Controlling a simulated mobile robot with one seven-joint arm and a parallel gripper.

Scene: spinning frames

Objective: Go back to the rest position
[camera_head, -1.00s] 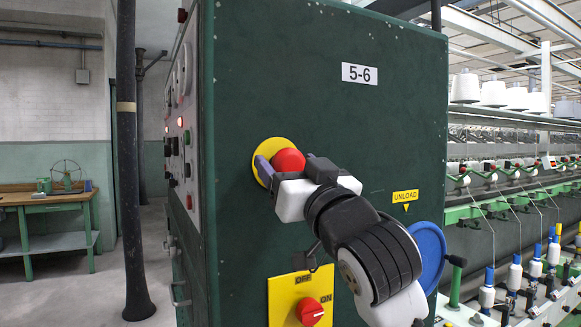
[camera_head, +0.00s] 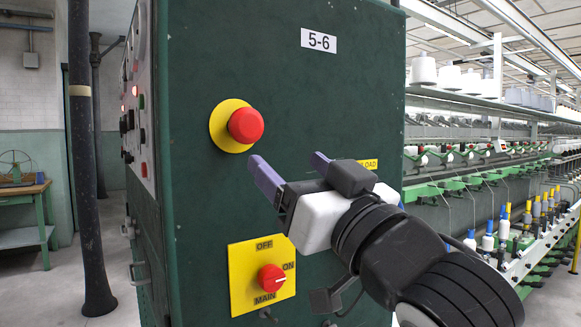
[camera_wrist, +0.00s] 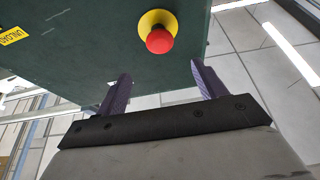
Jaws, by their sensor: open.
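My gripper (camera_head: 290,172) is in front of the green cabinet, open and empty, with its purple fingers apart. It is below and to the right of the red emergency button (camera_head: 246,125) on its yellow disc, clear of it. In the wrist view my gripper (camera_wrist: 160,82) shows both fingers spread with nothing between them. There the red button (camera_wrist: 160,40) is beyond the fingertips. My arm reaches in from the lower right of the head view.
The green cabinet (camera_head: 300,90) labelled 5-6 fills the middle. A yellow plate with a red rotary switch (camera_head: 271,278) is below my gripper. A black pole (camera_head: 85,190) and a bench (camera_head: 28,215) are at left. Spinning frames with bobbins (camera_head: 487,243) are at right.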

